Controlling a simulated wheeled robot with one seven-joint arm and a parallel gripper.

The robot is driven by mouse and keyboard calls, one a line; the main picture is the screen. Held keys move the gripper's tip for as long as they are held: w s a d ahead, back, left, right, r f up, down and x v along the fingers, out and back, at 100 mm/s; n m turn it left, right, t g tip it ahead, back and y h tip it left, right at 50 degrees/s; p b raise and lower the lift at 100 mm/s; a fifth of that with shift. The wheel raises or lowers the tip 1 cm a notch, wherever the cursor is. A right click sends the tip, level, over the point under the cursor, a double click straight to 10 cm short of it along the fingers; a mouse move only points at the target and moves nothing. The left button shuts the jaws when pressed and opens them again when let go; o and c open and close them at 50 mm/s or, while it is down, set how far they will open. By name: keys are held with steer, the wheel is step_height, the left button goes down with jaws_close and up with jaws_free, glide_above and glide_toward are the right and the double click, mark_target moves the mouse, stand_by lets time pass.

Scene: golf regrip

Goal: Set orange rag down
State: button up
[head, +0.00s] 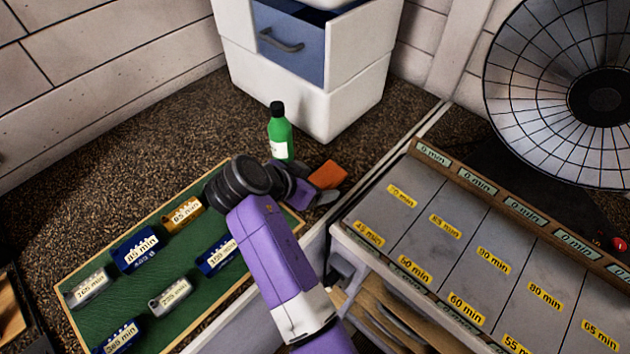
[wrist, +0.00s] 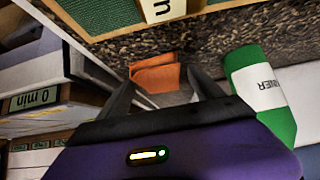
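The orange rag (head: 328,174) is a small folded cloth at the counter's right side, near the edge. It also shows in the wrist view (wrist: 156,77), just past my fingertips and roughly between them. My gripper (head: 318,196) is low over the counter beside the rag. In the wrist view its two dark fingers (wrist: 166,92) are spread apart, with a gap between them. I see no finger closed on the rag; whether the left finger touches its edge I cannot tell.
A green bottle (head: 280,137) with a black cap stands close behind my gripper. A green mat (head: 190,265) with several labelled blocks lies left. A grey tray of time-labelled compartments (head: 428,243) is right. A white cabinet (head: 315,95) with an open blue drawer stands behind. The back-left counter is clear.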

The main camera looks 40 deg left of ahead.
steer(key=shift+r, duration=0.15)
steer(key=b+v, duration=0.2)
steer(key=v, duration=1)
stand_by(0.4)
